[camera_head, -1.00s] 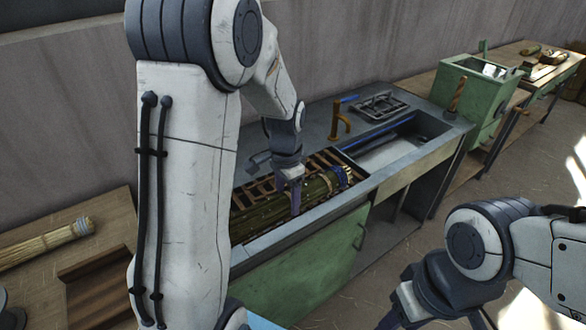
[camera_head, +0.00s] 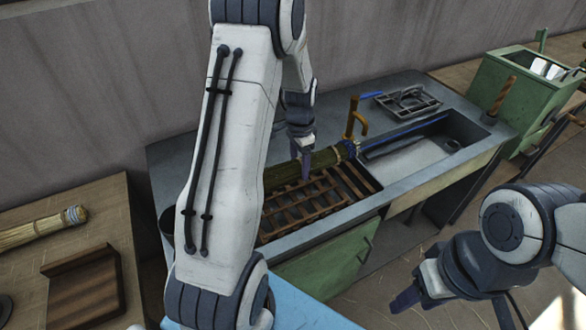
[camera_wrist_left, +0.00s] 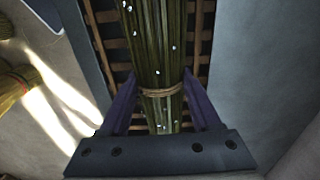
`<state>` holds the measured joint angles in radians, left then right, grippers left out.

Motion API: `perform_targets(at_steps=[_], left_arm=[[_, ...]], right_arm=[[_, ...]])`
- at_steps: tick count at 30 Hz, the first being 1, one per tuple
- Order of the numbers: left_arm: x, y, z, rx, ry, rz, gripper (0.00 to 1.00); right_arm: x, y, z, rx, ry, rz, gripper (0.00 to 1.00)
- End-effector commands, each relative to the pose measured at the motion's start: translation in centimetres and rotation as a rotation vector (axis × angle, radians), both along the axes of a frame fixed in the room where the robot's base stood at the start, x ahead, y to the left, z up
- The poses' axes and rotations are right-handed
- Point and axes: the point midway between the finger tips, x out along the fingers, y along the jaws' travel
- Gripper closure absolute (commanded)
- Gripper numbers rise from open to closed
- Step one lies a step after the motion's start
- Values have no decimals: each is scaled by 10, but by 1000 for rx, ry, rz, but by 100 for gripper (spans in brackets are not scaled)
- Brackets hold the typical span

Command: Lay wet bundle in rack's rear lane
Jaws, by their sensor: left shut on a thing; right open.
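The wet bundle (camera_head: 284,176) is a long dark-green bunch of stalks, with beads of water and a tan binding in the left wrist view (camera_wrist_left: 160,45). The bundle lies lengthwise along the rear side of the slatted rack (camera_head: 318,203). Whether it touches the slats cannot be told. The rack's front slats show bare; my left arm hides the rack's left part. My right gripper (camera_head: 405,300) is open and empty at the lower right, away from the counter.
A brass tap (camera_head: 355,122) stands behind the bundle's right end. The sink (camera_head: 415,150) and a grey wire holder (camera_head: 408,101) are to the right. A dry straw bundle (camera_head: 40,228) and a brown wooden tray (camera_head: 84,290) lie on the left table.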

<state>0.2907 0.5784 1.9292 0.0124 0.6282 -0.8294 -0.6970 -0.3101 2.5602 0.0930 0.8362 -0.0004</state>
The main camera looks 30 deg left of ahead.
Motion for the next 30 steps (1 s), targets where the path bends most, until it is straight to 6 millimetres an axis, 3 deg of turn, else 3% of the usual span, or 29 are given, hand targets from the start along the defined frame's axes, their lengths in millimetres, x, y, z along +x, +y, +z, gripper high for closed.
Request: perform_targets(at_steps=[3,8,18,29,30], left_arm=[[11,20,-12,0,1,4,100],[17,33,-21,0,0,3,100],[18,33,-60,0,1,2,100],[18,33,-65,0,0,2,100],[18,33,-66,0,0,2,32]], right_arm=[[0,0,6,0,0,0,50],[0,0,8,0,0,0,50],[0,0,17,0,0,0,50],[0,0,14,0,0,0,50],[0,0,14,0,0,0,50]])
